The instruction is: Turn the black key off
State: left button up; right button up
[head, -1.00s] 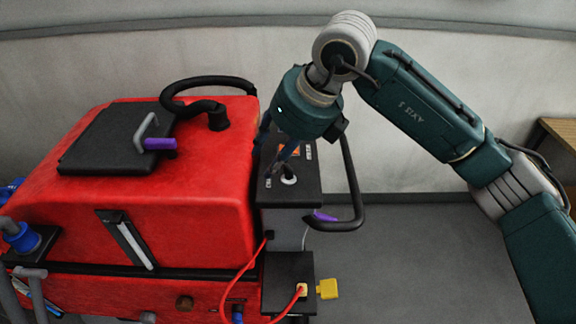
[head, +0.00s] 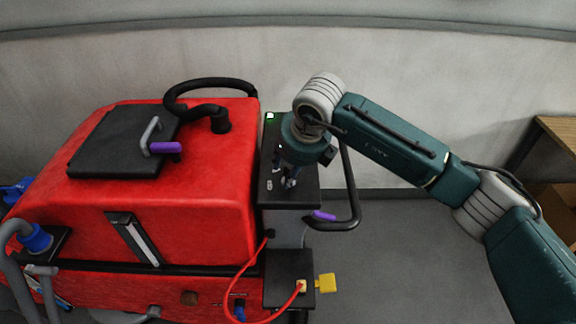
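The red scrubber tank (head: 190,205) stands at the left, with a black control panel (head: 305,200) on its right side. My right gripper (head: 289,184) is over this panel and points down at it. Its fingers are at the spot where the black key sits, so the key is hidden or too small to make out. I cannot tell whether the fingers are open or shut on it. My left gripper is not in view.
A black handle bar (head: 352,190) loops out at the panel's right. A lower black box (head: 290,270) holds a red cable (head: 236,285) and a yellow plug (head: 327,283). A black lid (head: 120,145) lies on the tank. A wooden shelf (head: 560,130) stands at far right; the floor between is free.

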jog(key=shift+f, duration=0.1)
jog(key=shift+c, duration=0.2)
grip_shut()
